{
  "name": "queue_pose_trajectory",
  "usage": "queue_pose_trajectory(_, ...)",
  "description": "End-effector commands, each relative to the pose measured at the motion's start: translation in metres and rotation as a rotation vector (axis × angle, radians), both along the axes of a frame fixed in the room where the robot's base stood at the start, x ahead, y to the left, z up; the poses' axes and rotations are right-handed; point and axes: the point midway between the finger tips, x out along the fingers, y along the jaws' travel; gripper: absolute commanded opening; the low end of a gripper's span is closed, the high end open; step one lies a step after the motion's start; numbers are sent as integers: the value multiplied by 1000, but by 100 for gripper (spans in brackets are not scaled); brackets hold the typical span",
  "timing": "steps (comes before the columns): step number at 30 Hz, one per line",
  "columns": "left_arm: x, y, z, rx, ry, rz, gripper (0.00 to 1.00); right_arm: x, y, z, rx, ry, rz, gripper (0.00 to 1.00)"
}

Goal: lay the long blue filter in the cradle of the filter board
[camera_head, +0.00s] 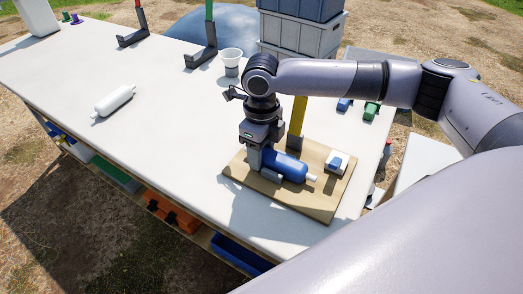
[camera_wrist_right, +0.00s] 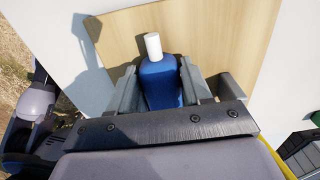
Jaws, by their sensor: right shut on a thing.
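The long blue filter (camera_head: 285,166) lies across the wooden filter board (camera_head: 310,203) with its white end pointing right. It also shows in the right wrist view (camera_wrist_right: 160,82), its white tip at the top. My right gripper (camera_head: 264,166) comes down from above and is shut on the blue filter, with a finger on each side of its body. A grey block of the cradle (camera_wrist_right: 233,92) shows beside the gripper in the right wrist view. The gripper hides most of the cradle, so I cannot tell whether the filter rests fully in it. My left gripper is out of view.
A white bottle-shaped filter (camera_head: 114,101) lies on the white table (camera_head: 160,150) to the left. A white block with a blue part (camera_head: 337,163) sits on the board's right.

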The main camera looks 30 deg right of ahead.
Motion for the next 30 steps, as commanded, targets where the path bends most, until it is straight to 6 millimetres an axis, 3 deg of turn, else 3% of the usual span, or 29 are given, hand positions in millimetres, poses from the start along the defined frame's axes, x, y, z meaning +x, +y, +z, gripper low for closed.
queue_pose_trajectory(8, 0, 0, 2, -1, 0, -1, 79, 0, 0, -1, 1, 0, 0, 11)
queue_pose_trajectory(9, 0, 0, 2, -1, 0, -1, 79, 0, 0, -1, 1, -1, 0, 59)
queue_pose_trajectory(11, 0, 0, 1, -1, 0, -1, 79, 0, 0, -1, 1, -1, 0, 74)
queue_pose_trajectory(22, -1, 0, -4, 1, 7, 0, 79, 1, 0, 2, 0, -2, 0, 74)
queue_pose_trajectory(30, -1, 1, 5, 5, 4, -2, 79, 1, 0, 53, 1, -4, 0, 74)
